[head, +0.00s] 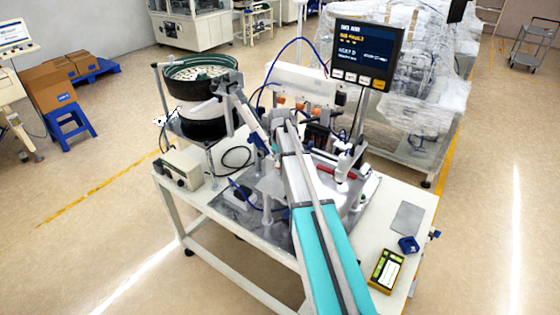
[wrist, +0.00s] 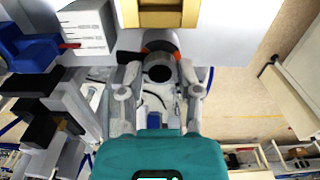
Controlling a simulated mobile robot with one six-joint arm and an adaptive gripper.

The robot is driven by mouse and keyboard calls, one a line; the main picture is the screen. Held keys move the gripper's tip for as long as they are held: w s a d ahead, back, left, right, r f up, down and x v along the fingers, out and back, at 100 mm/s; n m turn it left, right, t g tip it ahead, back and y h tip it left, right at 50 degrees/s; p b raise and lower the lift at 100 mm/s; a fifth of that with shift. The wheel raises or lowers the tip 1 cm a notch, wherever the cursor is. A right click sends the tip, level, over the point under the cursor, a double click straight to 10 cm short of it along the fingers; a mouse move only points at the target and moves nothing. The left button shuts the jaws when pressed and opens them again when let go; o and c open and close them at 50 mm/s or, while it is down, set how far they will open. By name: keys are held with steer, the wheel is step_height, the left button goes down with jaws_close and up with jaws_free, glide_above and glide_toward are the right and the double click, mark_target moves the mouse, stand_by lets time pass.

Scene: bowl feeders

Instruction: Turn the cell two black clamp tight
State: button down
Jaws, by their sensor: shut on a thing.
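In the wrist view my gripper (wrist: 157,58) is in the middle, its two grey finger linkages reaching up on either side. The jaws are shut at a grey, rounded part (wrist: 163,39). A short black lever (wrist: 129,58) with an orange mark beside it sticks out to the left at the jaws. It looks like the black clamp, though the fingers hide much of it and the exact contact is unclear. In the head view my arm reaches up across the table, and the clamp cannot be made out.
The bowl feeder (head: 202,72) stands at the table's left, with a pale control box (head: 181,168) in front. A monitor (head: 366,50) stands at the back. A yellow device (head: 386,268) and a blue part (head: 408,244) lie at the right front. Fixtures crowd the middle.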

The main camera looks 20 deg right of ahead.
steer(key=shift+m, duration=0.3)
steer(key=m, duration=0.3)
steer(key=shift+a, duration=0.1)
steer(key=m, duration=0.4)
steer(key=shift+m, duration=0.4)
steer(key=m, duration=0.3)
steer(key=shift+m, duration=2.2)
steer(key=shift+c, duration=1.5)
jaws_free()
